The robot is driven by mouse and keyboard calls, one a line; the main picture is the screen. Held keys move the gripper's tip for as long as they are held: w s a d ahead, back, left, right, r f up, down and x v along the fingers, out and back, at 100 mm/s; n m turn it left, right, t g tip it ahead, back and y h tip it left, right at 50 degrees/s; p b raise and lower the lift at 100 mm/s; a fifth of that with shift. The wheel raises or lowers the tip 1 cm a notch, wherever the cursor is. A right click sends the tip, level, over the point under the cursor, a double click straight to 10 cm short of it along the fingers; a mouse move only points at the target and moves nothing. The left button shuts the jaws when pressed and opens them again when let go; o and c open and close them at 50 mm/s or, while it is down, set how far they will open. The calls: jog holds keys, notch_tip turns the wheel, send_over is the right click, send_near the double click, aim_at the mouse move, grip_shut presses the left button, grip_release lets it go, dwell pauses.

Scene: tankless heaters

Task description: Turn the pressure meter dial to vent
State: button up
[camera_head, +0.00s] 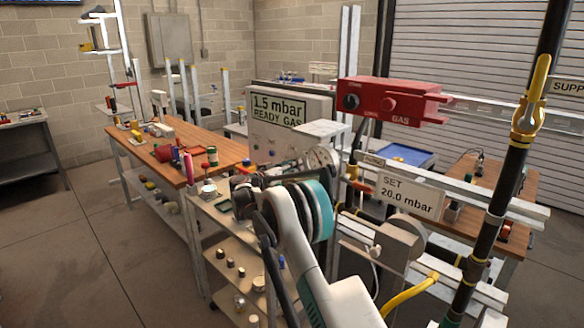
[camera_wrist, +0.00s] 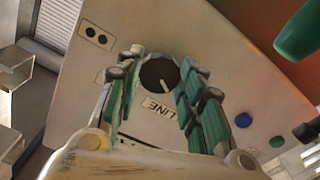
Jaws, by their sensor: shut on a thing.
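The pressure meter (camera_head: 291,146) is a pale box in the head view, with a display reading "1.5 mbar READY GAS". In the wrist view its panel (camera_wrist: 155,30) carries a round dark dial (camera_wrist: 154,73) with a white pointer mark. The mark points toward the label "LINE" (camera_wrist: 158,106), which appears upside down. My gripper (camera_wrist: 161,71) has its green-padded fingers on either side of the dial and is shut on it. In the head view my arm hides the dial and most of the gripper. I cannot see a vent label.
A red gas box (camera_head: 393,101) and a "SET 20.0 mbar" sign (camera_head: 407,194) stand right of my arm. A black pipe with a yellow lever (camera_head: 532,92) rises at the far right. A wooden bench (camera_head: 219,147) with several items is at left. Blue (camera_wrist: 243,120) and green (camera_wrist: 277,141) buttons sit beside my fingers.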

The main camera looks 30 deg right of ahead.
jog(key=shift+n, duration=0.9)
jog(key=o, duration=1.1)
jog(key=shift+w, duration=0.1)
jog(key=shift+c, duration=0.2)
jog(key=shift+a, duration=0.1)
jog(key=v, duration=1.2)
